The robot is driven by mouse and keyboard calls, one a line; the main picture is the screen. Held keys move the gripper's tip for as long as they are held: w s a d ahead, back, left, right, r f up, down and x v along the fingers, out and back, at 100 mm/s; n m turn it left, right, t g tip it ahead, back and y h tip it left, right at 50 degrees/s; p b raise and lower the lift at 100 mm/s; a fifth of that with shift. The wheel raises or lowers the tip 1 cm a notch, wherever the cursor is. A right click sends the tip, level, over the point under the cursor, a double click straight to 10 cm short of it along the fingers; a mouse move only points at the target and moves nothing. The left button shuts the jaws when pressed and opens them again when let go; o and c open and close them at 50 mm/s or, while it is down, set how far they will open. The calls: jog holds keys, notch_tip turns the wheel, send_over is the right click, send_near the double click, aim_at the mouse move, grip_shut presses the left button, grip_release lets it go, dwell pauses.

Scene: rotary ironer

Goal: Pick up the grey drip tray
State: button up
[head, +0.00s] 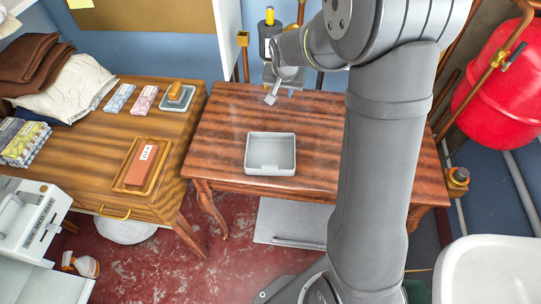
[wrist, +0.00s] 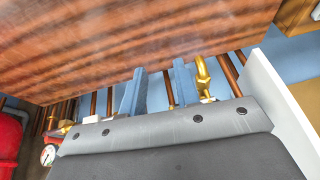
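A light grey, open, box-shaped tray (head: 270,169), which looks like the drip tray, sits upright on the dark wooden table (head: 320,125), near its front edge. It looks empty. My gripper (head: 272,97) is above the back part of that table, behind and above the tray, apart from it. In the wrist view my gripper (wrist: 160,68) shows two blue-grey fingers spread apart with nothing between them. The tray is not in the wrist view, where the wooden table top (wrist: 130,45) fills the upper part.
A flat grey mat-like piece (head: 285,217) lies on the floor beneath the table. A lighter wooden desk (head: 105,150) at the left bears folded cloths and a red block in a wooden tray (head: 128,185). Pipes (wrist: 110,100) run along the back wall. A red tank (head: 500,90) is at the right.

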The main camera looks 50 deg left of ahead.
jog(key=s+d+r+n+g+h, duration=0.1)
jog(key=s+g+h, duration=0.25)
jog(key=s, duration=1.25)
jog(key=shift+t, duration=0.45)
jog(key=shift+w+d+f, duration=0.1)
jog(key=shift+d+f, duration=0.05)
jog(key=shift+f, duration=2.7)
jog(key=shift+s+d+f, duration=0.1)
jog(key=shift+d+f, duration=0.05)
jog(key=shift+f, duration=2.65)
jog(key=shift+w+d+f, duration=0.1)
jog(key=shift+d+f, duration=0.05)
jog(key=shift+f, duration=2.7)
grip_shut()
